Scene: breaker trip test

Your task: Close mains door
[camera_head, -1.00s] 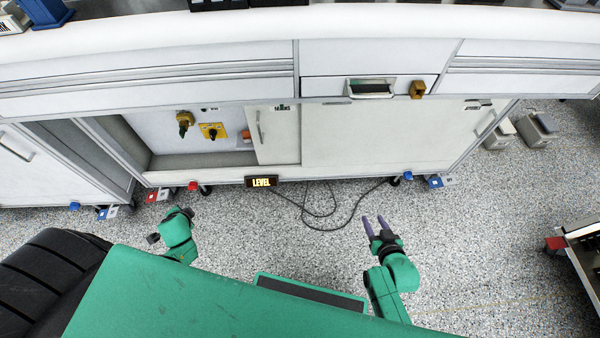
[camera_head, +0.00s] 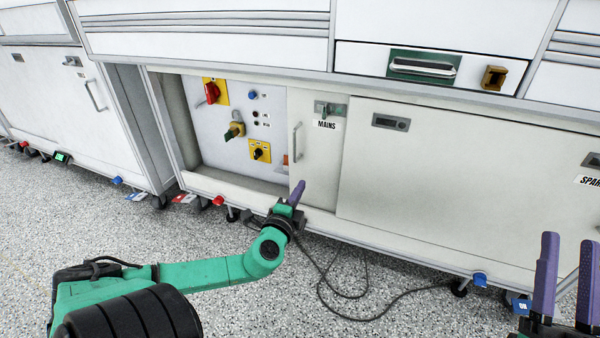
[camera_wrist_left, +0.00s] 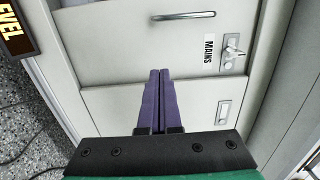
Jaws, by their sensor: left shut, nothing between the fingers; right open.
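The mains door (camera_head: 325,170) is a narrow pale sliding panel with a MAINS label, a latch at its top and a vertical bar handle (camera_head: 296,142). It stands at the right of the opening, leaving the switch panel (camera_head: 231,130) exposed. In the left wrist view the mains door (camera_wrist_left: 120,45) shows with its handle (camera_wrist_left: 183,16) ahead of the fingers. My left gripper (camera_head: 299,190) is shut and empty, in front of the door's lower part, below the handle; contact cannot be told. It also shows in the left wrist view (camera_wrist_left: 160,72). My right gripper (camera_head: 567,245) is open and empty at the right edge.
A wide closed door (camera_head: 430,180) is right of the mains door. Cables (camera_head: 350,290) lie on the speckled floor below. Another cabinet (camera_head: 60,105) stands at the left.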

